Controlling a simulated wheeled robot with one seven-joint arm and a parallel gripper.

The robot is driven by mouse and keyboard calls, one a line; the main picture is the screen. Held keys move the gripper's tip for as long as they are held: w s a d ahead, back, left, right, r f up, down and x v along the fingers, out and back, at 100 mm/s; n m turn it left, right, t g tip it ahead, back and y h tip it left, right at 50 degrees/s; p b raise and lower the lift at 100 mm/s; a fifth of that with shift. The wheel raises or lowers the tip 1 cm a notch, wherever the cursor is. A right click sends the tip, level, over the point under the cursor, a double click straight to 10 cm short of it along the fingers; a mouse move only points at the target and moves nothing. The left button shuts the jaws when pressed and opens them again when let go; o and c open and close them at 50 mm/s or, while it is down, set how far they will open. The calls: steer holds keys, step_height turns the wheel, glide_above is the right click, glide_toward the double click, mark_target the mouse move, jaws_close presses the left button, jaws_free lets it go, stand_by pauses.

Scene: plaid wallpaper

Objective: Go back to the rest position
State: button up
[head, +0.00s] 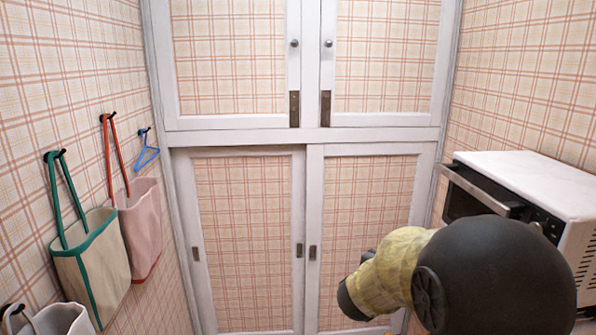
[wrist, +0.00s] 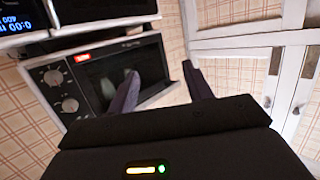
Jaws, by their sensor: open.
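My gripper (wrist: 160,68) is open, with its two dark fingers apart and nothing between them in the wrist view. The left finger overlaps the dark front of a white oven (wrist: 55,75), and the right finger is in front of the plaid wall. I cannot tell from this view whether a finger touches the oven. In the head view my arm, black and yellow, reaches in from the lower right, and my gripper's fingers are not visible there.
The white oven (head: 540,185) stands at the right wall, close to my arm. White-framed plaid cupboard doors (head: 250,235) close off the back. Bags (head: 90,265) (head: 142,225) and a blue hanger (head: 146,152) hang on the left wall. The space left of my arm looks free.

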steer(key=s+a+f+n+y, duration=0.2)
steer(key=a+f+n+y, duration=0.2)
steer(key=a+f+y, duration=0.2)
steer(key=s+a+f+n+g+y, duration=0.1)
steer(key=s+f+g, duration=0.3)
steer(key=s, duration=0.5)
steer(key=s+a+f+n+g+y, duration=0.1)
steer(key=s+f+n+g+y, duration=0.1)
steer(key=s+f+g, duration=0.3)
steer(key=s+f+n, duration=0.1)
steer(key=s, duration=0.3)
steer(key=shift+s+f+y+b, duration=0.15)
steer(key=shift+s+y+b, duration=0.2)
steer(key=shift+y+b, duration=0.05)
